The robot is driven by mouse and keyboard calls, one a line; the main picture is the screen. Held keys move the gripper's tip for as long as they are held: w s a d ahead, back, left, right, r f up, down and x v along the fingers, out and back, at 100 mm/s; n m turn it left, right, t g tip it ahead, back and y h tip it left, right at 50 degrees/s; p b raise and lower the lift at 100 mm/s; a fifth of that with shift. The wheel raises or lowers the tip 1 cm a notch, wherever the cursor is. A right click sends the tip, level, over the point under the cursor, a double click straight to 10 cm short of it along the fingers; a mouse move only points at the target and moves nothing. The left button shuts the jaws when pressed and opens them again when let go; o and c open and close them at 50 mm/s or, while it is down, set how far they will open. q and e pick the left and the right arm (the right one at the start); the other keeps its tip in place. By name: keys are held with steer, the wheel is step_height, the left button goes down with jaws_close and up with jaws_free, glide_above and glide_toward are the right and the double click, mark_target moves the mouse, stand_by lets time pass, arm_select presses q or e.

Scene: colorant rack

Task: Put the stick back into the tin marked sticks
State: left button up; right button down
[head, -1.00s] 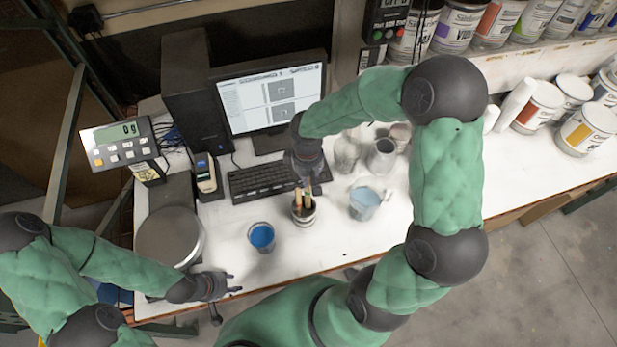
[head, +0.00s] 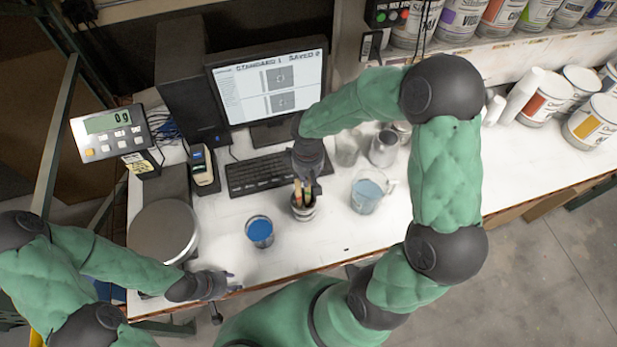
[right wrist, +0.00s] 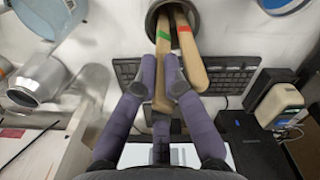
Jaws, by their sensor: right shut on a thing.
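My right gripper (head: 308,174) points down over a small dark metal tin (head: 303,211) on the white bench. In the right wrist view the right fingers (right wrist: 162,82) are shut on a wooden stick with a green band (right wrist: 162,60). Its far end is inside the mouth of the tin (right wrist: 152,18). A second wooden stick, with a red band (right wrist: 189,50), leans in the same tin beside it. No marking on the tin can be read. My left gripper (head: 236,281) is low at the bench's front edge, empty, its fingers apart.
A cup of blue paint (head: 259,232) stands left of the tin, and a clear jug (head: 367,195) to its right. A keyboard (head: 262,174) lies behind. Metal cans (head: 383,149) stand further back; a round scale (head: 163,232) is at left. The bench front is mostly clear.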

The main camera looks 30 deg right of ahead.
steer(key=c, duration=1.3)
jaws_free()
steer(key=shift+o, duration=0.2)
steer(key=shift+r, duration=0.1)
step_height(320, 180, up, 12)
steer(key=shift+w+f, duration=0.1)
